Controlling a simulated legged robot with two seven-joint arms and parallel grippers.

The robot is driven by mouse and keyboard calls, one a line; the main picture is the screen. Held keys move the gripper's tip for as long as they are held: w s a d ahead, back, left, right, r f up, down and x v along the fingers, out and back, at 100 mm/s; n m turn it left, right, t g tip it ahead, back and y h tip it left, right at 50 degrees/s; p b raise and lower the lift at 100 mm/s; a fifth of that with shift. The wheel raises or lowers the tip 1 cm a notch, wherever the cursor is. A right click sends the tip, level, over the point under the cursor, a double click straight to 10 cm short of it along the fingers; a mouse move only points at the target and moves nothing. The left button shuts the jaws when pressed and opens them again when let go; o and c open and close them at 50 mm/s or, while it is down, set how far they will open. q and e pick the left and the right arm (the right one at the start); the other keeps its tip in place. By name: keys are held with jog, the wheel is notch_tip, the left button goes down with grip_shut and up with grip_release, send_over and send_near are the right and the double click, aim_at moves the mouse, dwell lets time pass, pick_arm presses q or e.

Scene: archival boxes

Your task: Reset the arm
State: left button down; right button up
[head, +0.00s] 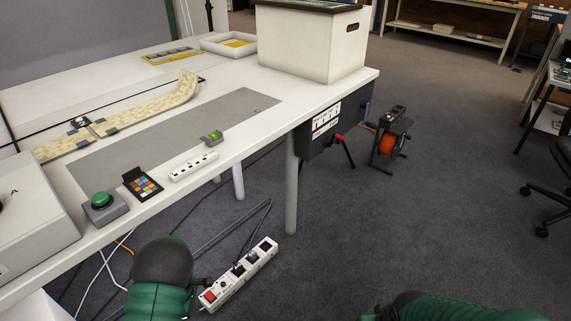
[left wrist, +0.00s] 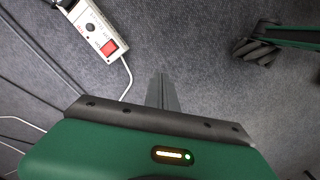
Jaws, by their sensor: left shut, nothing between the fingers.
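My left arm, green with a dark rounded end, comes up from the bottom left of the head view beside the table's front edge. My left gripper (head: 201,283) is a small dark shape at its right side, low over the floor. In the left wrist view its fingers (left wrist: 163,92) are together, with nothing between them, pointing at bare carpet. My right arm shows only as a green and dark part at the bottom right edge of the head view; its gripper cannot be made out.
The white table (head: 262,133) carries a green button box (head: 103,204), a color chart (head: 143,185), a white power strip (head: 194,165) and a large white box (head: 311,43). Another power strip (head: 240,274) with cables lies on the floor beside my left gripper.

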pick_arm(q)
jog(key=s+d+r+m+t+p, duration=0.1)
jog(key=s+d+r+m+p, duration=0.15)
jog(key=s+r+m, duration=0.5)
jog(key=s+d+r+m+t+p, duration=0.1)
jog(key=s+d+r+m, duration=0.3)
jog(key=r, duration=0.7)
jog(key=s+d+r+m+p, duration=0.2)
jog(key=s+d+r+m, duration=0.15)
jog(key=r+m, duration=0.5)
notch_tip(320, 180, up, 38)
jog(key=n+p, duration=0.1)
jog(key=p, duration=3.6)
jog(key=shift+a+r+n+p, duration=0.2)
jog(key=shift+a+n+p, duration=0.1)
jog(key=shift+a+n, duration=0.15)
